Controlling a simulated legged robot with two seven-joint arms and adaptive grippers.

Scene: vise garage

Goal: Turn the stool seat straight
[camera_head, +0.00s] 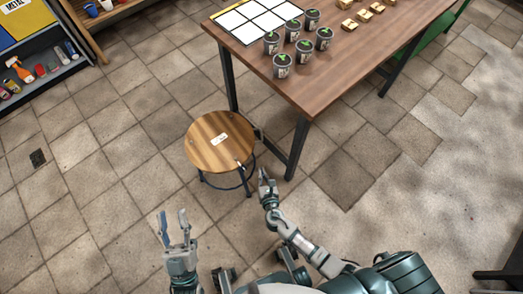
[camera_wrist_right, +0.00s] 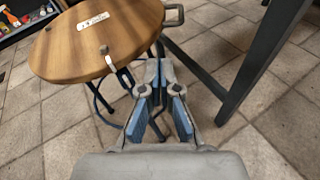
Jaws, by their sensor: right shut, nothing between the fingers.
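The stool (camera_head: 212,142) has a round wooden seat on dark metal legs and stands left of the table. A small white label lies on the seat, turned at a slant. A pale metal tab or handle (camera_head: 240,165) is at the seat's rim nearest me. The seat (camera_wrist_right: 75,42) fills the upper left of the right wrist view, with the same tab (camera_wrist_right: 106,57) at its edge. My right gripper (camera_head: 264,178) is just right of the seat, shut and empty; its fingertips (camera_wrist_right: 160,68) show right of the tab, apart from it. My left gripper (camera_head: 172,216) is open and empty below the stool.
A wooden table (camera_head: 350,78) with dark legs stands right of and behind the stool; one leg (camera_wrist_right: 262,60) is close to my right gripper. Several potted cans and a white panel sit on it. Shelves (camera_head: 50,75) are at the upper left. Tiled floor left of the stool is free.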

